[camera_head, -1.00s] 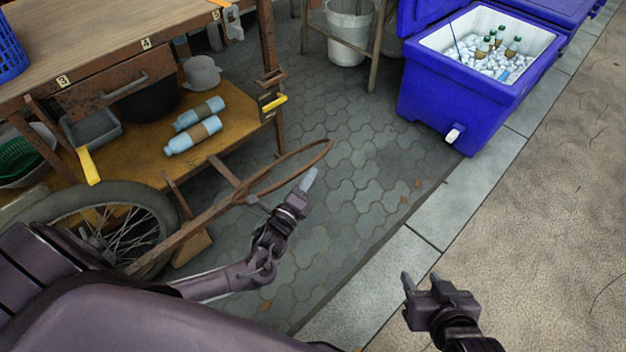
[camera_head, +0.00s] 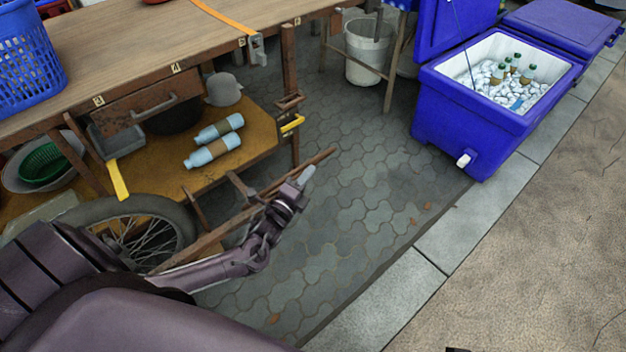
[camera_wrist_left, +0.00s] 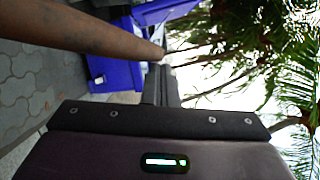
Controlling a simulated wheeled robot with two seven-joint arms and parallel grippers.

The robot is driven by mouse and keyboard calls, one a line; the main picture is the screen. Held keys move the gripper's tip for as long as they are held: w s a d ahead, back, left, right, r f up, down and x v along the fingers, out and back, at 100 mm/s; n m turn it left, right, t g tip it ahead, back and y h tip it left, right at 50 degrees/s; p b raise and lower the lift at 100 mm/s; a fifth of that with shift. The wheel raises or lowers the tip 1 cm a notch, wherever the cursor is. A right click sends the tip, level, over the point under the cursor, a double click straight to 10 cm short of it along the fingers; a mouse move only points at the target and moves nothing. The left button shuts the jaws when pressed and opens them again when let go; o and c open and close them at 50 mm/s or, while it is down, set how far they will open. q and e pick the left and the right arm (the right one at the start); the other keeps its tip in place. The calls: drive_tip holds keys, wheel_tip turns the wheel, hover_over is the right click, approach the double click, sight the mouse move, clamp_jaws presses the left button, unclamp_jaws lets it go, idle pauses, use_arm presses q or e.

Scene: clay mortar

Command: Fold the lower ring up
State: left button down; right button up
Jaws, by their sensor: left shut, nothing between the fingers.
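The rusty ring (camera_head: 318,158) sits at the end of the cart's rusty shaft (camera_head: 205,241), low over the pavement. In the head view it shows nearly edge-on, as a thin bar sloping up to the right, and its opening cannot be seen. My left gripper (camera_head: 307,175) is shut and empty, with its fingertips just beside and in front of the ring. Whether it touches the ring cannot be told. In the left wrist view a rusty bar (camera_wrist_left: 90,30) crosses the upper left, beside the shut fingers (camera_wrist_left: 160,85). My right gripper's fingers are out of view.
The wooden cart (camera_head: 200,50) stands at the left, with its spoked wheel (camera_head: 170,212) and two blue bottles (camera_head: 212,150) on the lower shelf. A blue cooler (camera_head: 465,125) with ice stands at the right.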

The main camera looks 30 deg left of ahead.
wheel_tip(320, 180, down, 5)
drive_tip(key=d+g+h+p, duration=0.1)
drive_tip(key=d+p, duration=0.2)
drive_tip(key=p, duration=0.1)
use_arm(q)
drive_tip(key=w+a+r+n+g+b, duration=0.1)
drive_tip(key=w+a+r+n, duration=0.2)
drive_tip(key=a, duration=0.7)
drive_tip(key=w+a+r+n+g+b, duration=0.1)
drive_tip(key=w+a+r+n, duration=0.2)
drive_tip(key=a, duration=0.7)
drive_tip(key=shift+w+a+r, duration=0.3)
drive_tip(key=shift+w+r, duration=0.4)
drive_tip(key=shift+r, duration=0.05)
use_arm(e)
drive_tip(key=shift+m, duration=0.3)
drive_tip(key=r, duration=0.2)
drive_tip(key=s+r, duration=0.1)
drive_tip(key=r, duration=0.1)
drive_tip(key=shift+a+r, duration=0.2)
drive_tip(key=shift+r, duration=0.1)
use_arm(q)
drive_tip(key=shift+a+n, duration=0.15)
drive_tip(key=shift+n, duration=0.15)
drive_tip(key=shift+r, duration=0.1)
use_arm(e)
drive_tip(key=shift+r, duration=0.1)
